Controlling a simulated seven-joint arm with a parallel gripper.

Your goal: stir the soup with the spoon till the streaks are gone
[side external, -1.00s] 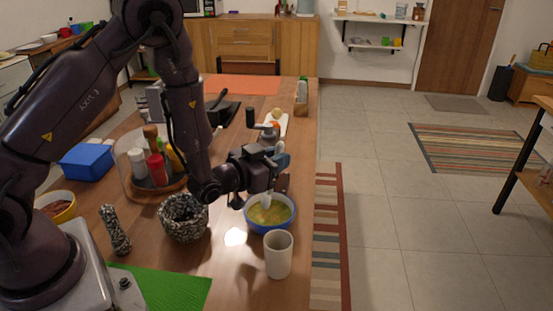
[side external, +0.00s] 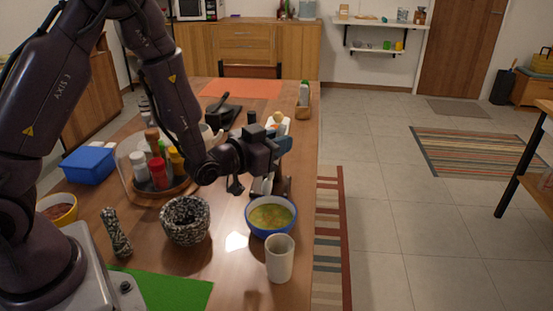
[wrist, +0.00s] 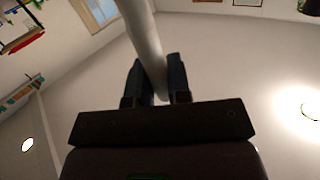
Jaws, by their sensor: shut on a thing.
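The soup (side external: 270,215) is in a blue bowl (side external: 271,234) on the table's right side. Its surface looks an even yellow-green, with no clear streaks that I can make out at this size. In the wrist view my gripper (wrist: 158,75) is shut on the pale handle of the spoon (wrist: 143,32). The spoon's far end is hard to make out.
A white cup (side external: 280,262) stands just in front of the bowl. A speckled mortar (side external: 185,222) is to its left, with a pestle (side external: 116,235) farther left. Spice bottles (side external: 158,172) stand on a round tray behind. The table's right edge is close to the bowl.

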